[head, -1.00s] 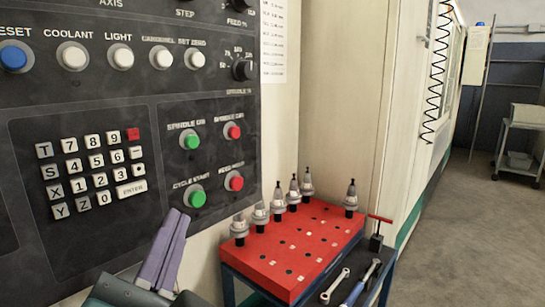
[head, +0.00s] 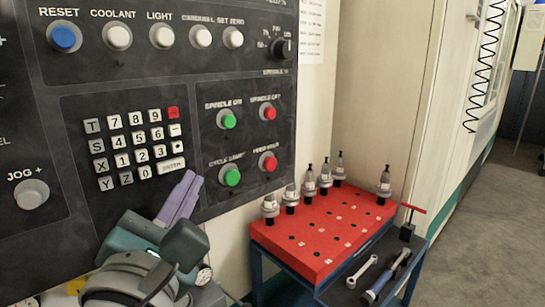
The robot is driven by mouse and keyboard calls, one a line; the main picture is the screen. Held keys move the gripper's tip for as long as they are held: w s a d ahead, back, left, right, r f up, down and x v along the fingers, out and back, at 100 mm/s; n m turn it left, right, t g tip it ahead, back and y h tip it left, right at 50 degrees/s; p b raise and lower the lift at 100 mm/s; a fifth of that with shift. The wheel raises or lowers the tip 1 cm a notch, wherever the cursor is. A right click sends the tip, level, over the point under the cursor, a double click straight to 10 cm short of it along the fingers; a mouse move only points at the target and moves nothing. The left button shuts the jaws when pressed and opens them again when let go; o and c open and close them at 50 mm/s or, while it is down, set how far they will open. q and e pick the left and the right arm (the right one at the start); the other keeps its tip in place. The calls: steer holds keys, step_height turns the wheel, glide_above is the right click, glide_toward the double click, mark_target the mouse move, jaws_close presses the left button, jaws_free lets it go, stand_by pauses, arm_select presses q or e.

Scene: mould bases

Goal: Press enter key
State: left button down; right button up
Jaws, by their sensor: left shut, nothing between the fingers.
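The enter key (head: 171,166) is the wide white key at the lower right of the keypad (head: 135,146) on the dark control panel. My left gripper (head: 188,178) is just below and right of the enter key in the picture, its purple fingers together with nothing between them. The fingertips look close to the key's lower right, but I cannot tell if they touch the panel. The enter key is not covered. My right gripper is not in view.
Green buttons (head: 228,119) and red buttons (head: 268,163) sit right of the keypad. A red tool rack (head: 318,243) with several tool holders stands on a cart at the lower right, with a wrench (head: 361,271) in front. Open floor lies at far right.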

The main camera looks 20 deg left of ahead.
mark_target(182, 163)
arm_select(q)
steer(key=shift+w+a, duration=0.3)
steer(key=shift+a, duration=0.4)
steer(key=shift+w+a, duration=0.3)
steer(key=shift+a, duration=0.4)
stand_by(1.0)
steer(key=shift+w+a, duration=0.2)
steer(key=shift+a, duration=0.2)
steer(key=shift+w+a, duration=0.1)
steer(key=shift+a, duration=0.25)
stand_by(0.5)
stand_by(0.3)
steer(key=shift+s+d, duration=0.3)
steer(key=shift+d, duration=0.45)
steer(key=shift+s+d, duration=0.3)
steer(key=shift+d, duration=0.5)
steer(key=shift+s+d, duration=0.35)
steer(key=shift+d, duration=0.4)
steer(key=shift+s+d, duration=0.3)
steer(key=shift+d, duration=0.5)
